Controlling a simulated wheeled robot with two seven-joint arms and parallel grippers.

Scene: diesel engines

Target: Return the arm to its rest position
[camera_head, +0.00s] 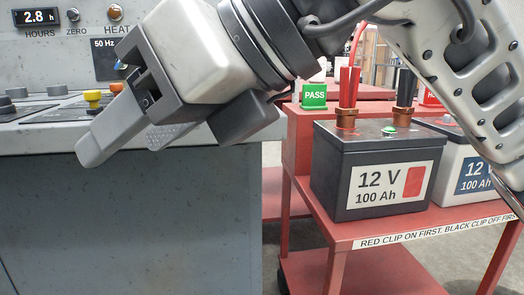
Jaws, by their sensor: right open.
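My right arm (455,75) comes in from the upper right and crosses in front of the engine panel. My right gripper (165,138) hangs in front of the panel's lower edge, its grey fingers spread apart, with nothing between them. It is to the left of the red trolley and apart from the batteries. My left gripper does not show.
A grey control panel (120,210) with knobs, a yellow button (93,98) and an hours display (35,17) fills the left. A red trolley (330,235) carries a black battery (335,165) with clips on its posts, a white battery (455,165) and a green PASS sign (314,97).

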